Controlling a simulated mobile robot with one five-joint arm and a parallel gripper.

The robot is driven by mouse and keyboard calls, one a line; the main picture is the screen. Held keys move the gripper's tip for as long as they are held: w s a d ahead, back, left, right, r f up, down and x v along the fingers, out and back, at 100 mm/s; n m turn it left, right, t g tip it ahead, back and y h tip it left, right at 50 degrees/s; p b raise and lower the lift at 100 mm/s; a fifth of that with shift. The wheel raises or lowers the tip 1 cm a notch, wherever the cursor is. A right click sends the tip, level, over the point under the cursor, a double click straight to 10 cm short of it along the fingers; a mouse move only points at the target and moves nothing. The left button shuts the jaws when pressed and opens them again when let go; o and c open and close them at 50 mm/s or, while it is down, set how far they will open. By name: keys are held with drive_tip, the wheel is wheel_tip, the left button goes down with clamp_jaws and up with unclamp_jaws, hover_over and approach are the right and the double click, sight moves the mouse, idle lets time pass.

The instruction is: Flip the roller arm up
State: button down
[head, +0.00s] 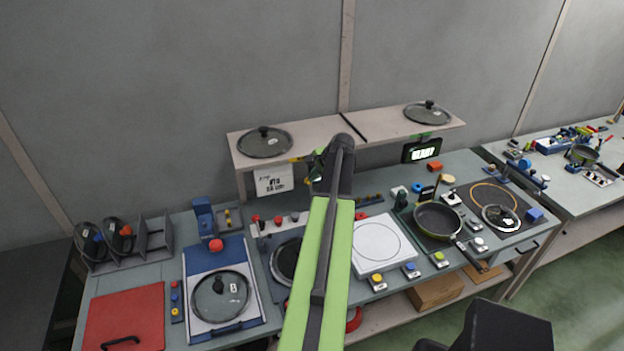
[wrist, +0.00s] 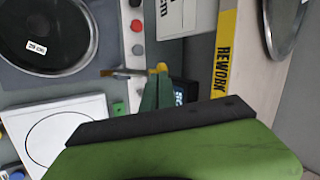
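I cannot tell for certain which part is the roller arm. A blue upright stand with a red ball knob (head: 215,245) is at the back of the blue board at left in the head view. In the wrist view a thin brownish bar (wrist: 122,73) lies beside my gripper (wrist: 157,92), near a small yellow piece (wrist: 162,67). My gripper's dark green fingers lie close together there, partly behind a black bar on my gripper's body; whether they are apart or touching is unclear. In the head view my arm hides most of the gripper, in front of the shelf.
A shelf (head: 320,130) with two glass lids stands behind the bench. A white round-marked plate (head: 381,246) and a frying pan (head: 438,220) are to the right. A red mat (head: 125,318) lies at far left.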

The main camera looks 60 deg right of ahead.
drive_tip(key=shift+s, duration=0.1)
drive_tip(key=s+p+v, duration=0.1)
drive_tip(key=p+v, duration=0.9)
drive_tip(key=v, duration=0.3)
drive_tip(key=shift+a+f, duration=0.35)
